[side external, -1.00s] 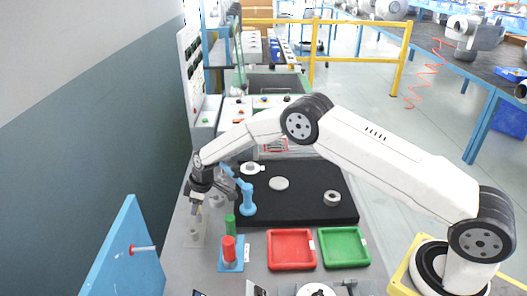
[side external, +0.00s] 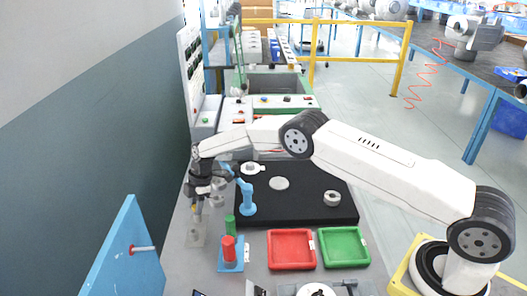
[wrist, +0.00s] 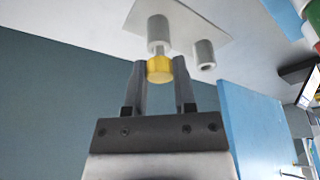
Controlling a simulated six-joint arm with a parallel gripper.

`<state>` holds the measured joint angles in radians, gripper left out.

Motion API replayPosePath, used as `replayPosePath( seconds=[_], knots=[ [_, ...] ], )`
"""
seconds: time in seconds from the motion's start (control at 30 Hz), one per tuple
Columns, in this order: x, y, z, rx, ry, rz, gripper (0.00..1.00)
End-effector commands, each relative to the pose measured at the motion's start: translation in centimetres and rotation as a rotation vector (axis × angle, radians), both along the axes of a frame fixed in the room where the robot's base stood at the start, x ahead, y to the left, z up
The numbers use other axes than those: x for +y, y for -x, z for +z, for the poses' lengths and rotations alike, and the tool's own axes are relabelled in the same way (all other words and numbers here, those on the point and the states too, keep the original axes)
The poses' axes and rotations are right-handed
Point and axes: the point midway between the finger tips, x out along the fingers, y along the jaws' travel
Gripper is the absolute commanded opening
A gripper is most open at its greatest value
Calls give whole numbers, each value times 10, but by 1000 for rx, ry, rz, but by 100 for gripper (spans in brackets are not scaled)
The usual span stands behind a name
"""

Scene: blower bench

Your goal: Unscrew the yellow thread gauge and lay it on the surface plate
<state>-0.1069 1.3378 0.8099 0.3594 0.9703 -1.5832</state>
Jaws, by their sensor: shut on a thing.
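The yellow thread gauge (wrist: 159,69) is between the two fingertips of my gripper (wrist: 158,76) in the wrist view, and the jaws are shut on it. A thin grey stem shows between its yellow head and an upright grey cylinder (wrist: 157,33) on a pale plate. I cannot tell whether the stem's tip is inside the cylinder. In the side view my gripper (side external: 196,202) points down above the pale plate (side external: 196,239), with the gauge small and unclear there. The black surface plate (side external: 300,208) lies to the right.
A second, hollow grey cylinder (wrist: 204,55) stands beside the first. A white disc (side external: 279,183) and a metal ring (side external: 332,198) lie on the surface plate. Red (side external: 291,233) and green (side external: 343,230) trays sit in front.

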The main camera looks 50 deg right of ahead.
Motion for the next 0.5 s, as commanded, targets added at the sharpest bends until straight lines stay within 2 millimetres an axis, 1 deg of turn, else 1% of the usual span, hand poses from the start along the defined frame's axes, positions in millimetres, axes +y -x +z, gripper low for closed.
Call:
replayPosePath(
  seconds=[0.03,0.3,0.5],
  knots=[
    [-2,-3,2,-11,2,42,0],
    [-1,-3,2,-11,1,284,0],
    [0,-2,2,-8,1,378,0]
  ],
)
